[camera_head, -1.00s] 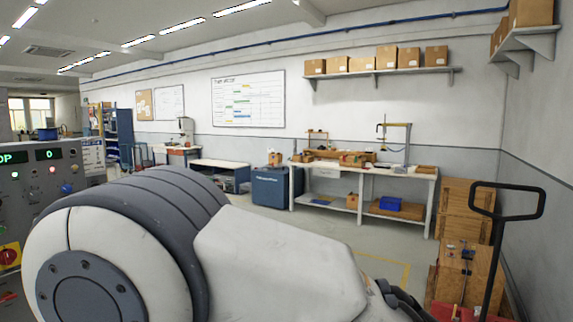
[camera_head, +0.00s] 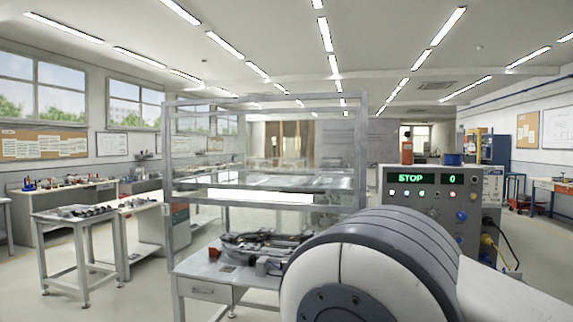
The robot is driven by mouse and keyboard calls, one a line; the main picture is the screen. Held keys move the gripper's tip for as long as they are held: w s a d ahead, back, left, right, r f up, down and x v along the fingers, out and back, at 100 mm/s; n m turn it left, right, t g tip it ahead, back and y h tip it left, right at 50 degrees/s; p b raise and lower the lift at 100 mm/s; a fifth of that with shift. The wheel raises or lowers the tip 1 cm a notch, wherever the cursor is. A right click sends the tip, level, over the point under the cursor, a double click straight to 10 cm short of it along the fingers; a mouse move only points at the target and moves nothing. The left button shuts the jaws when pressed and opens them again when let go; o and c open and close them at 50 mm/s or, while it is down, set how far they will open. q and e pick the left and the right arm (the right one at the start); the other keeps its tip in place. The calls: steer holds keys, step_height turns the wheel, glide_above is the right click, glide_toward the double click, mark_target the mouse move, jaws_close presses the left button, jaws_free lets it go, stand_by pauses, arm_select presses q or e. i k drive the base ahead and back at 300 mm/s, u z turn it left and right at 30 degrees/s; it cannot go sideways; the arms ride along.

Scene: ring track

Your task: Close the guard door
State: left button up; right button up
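A guarded machine cell (camera_head: 166,160) stands ahead, a grey metal frame with clear panels. A horizontal framed clear panel (camera_head: 265,195) crosses its middle; I take it to be the guard door, but cannot be sure. Below it the front is open, and dark metal parts (camera_head: 265,250) lie on the cell's table (camera_head: 205,270). A control panel (camera_head: 432,205) right of the cell reads "STOP" and "0". My large white and grey arm link fills the lower right and hides part of the cell and panel. Neither gripper is in view.
A small metal table (camera_head: 75,222) with parts stands left of the cell. Workbenches (camera_head: 60,192) line the left wall under the windows. A blue cabinet (camera_head: 527,130) and a red trolley (camera_head: 520,205) stand at the right. Floor at the lower left is clear.

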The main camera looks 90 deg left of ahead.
mark_target(324, 192)
steer(key=u, duration=2.4)
steer(key=i, duration=2.1)
steer(key=u, duration=0.6)
